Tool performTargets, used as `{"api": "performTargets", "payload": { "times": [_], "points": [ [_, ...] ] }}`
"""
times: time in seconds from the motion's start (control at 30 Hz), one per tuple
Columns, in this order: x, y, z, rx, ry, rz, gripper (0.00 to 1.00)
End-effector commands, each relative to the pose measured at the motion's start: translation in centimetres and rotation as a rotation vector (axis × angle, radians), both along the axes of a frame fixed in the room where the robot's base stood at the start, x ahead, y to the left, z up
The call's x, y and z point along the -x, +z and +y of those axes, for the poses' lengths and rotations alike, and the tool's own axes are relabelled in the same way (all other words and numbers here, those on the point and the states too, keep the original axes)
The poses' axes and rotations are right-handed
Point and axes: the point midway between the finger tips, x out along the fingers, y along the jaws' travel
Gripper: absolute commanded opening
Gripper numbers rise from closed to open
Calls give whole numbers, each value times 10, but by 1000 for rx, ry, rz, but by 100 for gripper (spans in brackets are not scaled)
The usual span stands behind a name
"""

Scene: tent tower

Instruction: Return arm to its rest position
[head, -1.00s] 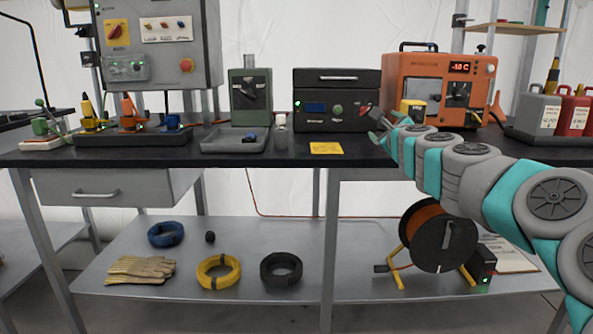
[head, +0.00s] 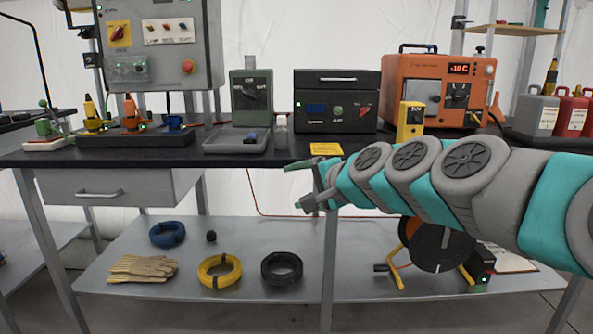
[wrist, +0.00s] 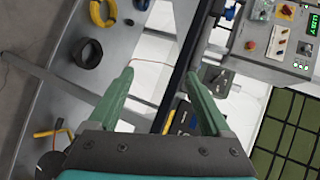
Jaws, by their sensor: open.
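My arm reaches in from the right edge of the head view, in front of the bench. My gripper (head: 302,184) is at its left end, just in front of and below the bench's front edge, near the yellow note (head: 326,149). In the wrist view my gripper (wrist: 160,95) shows two green fingers spread wide apart. It is open, with nothing between the fingers. The arm hides part of the cable reel (head: 440,245) on the lower shelf and part of the bench front.
The black bench top (head: 240,158) carries a black box (head: 337,100), an orange unit (head: 440,65), a yellow device (head: 410,121) and red and grey cans (head: 571,115). The lower shelf (head: 335,285) holds cable coils and gloves (head: 142,268). Floor space in front is free.

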Motion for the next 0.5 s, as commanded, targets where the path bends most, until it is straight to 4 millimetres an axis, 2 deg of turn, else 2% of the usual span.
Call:
{"api": "performTargets", "payload": {
  "times": [0.03, 0.1, 0.23, 0.37, 0.5],
  "points": [
    [27, -22, 6, 106, 69, 23, 82],
    [62, -56, 9, 249, 166, 64, 82],
    [128, -118, -3, 488, 334, 160, 82],
    [195, -170, -32, 688, 484, 281, 82],
    [268, -214, -74, 854, 630, 438, 82]
  ]
}}
